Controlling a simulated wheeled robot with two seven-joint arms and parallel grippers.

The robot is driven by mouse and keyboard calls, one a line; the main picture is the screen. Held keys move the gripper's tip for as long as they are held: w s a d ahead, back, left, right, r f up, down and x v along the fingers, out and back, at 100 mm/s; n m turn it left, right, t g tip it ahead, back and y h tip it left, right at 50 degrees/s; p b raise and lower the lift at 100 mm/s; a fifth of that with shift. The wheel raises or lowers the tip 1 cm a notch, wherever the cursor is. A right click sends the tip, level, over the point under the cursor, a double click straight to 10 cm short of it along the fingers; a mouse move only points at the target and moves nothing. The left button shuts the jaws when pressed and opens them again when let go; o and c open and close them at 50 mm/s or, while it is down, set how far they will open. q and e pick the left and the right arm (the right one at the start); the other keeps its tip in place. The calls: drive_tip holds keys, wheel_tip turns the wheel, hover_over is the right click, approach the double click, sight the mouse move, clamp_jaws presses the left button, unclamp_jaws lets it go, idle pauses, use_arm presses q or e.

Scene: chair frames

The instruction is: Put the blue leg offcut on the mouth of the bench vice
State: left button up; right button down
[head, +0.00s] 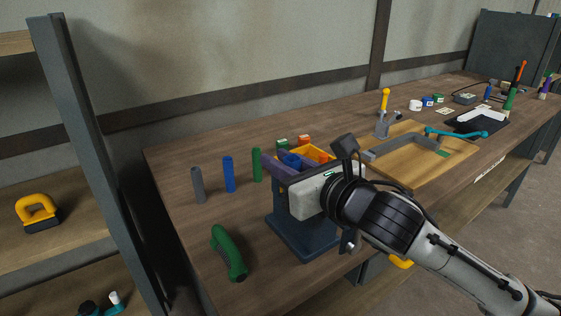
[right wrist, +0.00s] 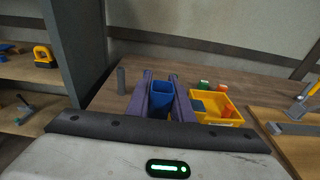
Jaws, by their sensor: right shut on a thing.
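The blue leg offcut (head: 289,159) is between the purple fingers of my right gripper (head: 283,163), which is shut on it. It also shows in the right wrist view (right wrist: 161,103), with a finger on each side. The dark blue-grey bench vice (head: 301,232) stands on the bench below my right gripper. My gripper's white body hides its upper part, so I cannot tell whether the offcut touches the mouth. My left gripper is not in view.
Upright grey (head: 198,185), blue (head: 229,174) and green (head: 257,164) cylinders stand left of the vice. A yellow bin (right wrist: 216,108) is close to the right finger. A wooden board (head: 430,160) lies farther right.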

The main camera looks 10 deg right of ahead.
drive_tip(key=shift+f, duration=0.1)
drive_tip(key=c, duration=1.6)
unclamp_jaws()
drive_tip(key=shift+o, duration=0.2)
